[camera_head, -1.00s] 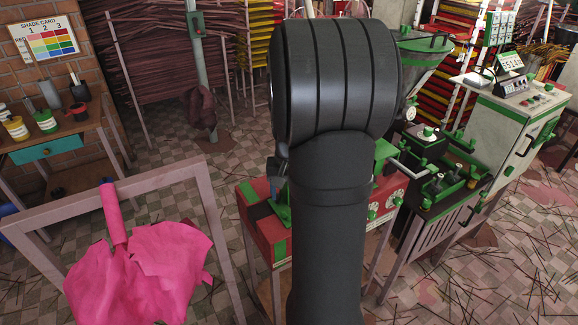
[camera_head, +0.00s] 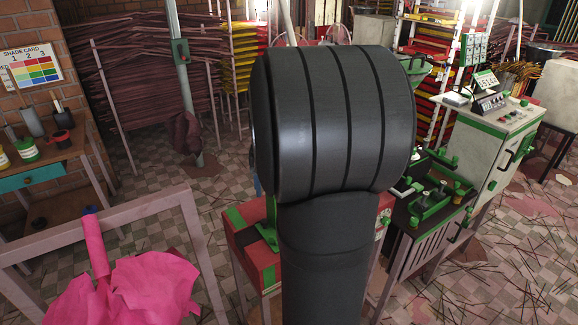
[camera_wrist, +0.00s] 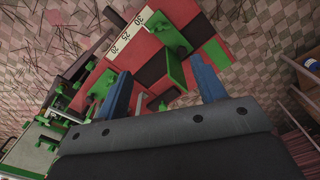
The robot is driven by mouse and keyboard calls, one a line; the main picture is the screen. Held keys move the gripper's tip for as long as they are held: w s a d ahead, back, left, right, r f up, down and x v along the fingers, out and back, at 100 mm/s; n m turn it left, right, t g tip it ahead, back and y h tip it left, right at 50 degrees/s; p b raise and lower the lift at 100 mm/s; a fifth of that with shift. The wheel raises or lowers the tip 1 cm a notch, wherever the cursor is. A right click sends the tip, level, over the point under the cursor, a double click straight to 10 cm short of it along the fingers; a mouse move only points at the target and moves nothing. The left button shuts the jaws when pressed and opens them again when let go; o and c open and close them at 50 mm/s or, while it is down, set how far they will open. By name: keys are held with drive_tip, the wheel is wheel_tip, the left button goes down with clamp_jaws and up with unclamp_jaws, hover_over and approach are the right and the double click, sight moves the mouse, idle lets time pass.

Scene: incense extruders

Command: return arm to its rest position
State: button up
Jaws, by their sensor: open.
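My gripper (camera_wrist: 165,88) shows in the wrist view with its two blue fingers spread apart and nothing between them. It is above the red and green machine (camera_wrist: 186,62), which has a white scale strip marked with numbers. In the head view my dark arm fills the middle and hides the gripper. The red and green machine (camera_head: 262,262) shows in part to the left of the arm and below it.
A frame with pink cloth (camera_head: 145,285) stands at the front left. A bench with pots (camera_head: 60,150) and a shade card (camera_head: 30,68) are at the far left. A green-trimmed cabinet (camera_head: 490,150) stands at the right. Sticks litter the floor (camera_head: 500,270).

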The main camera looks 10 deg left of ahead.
wheel_tip(320, 180, down, 18)
drive_tip(key=shift+r, duration=0.25)
idle(0.4)
drive_tip(key=shift+r, duration=0.1)
drive_tip(key=m, duration=0.6)
wheel_tip(320, 180, up, 12)
drive_tip(key=shift+r, duration=0.15)
idle(2.4)
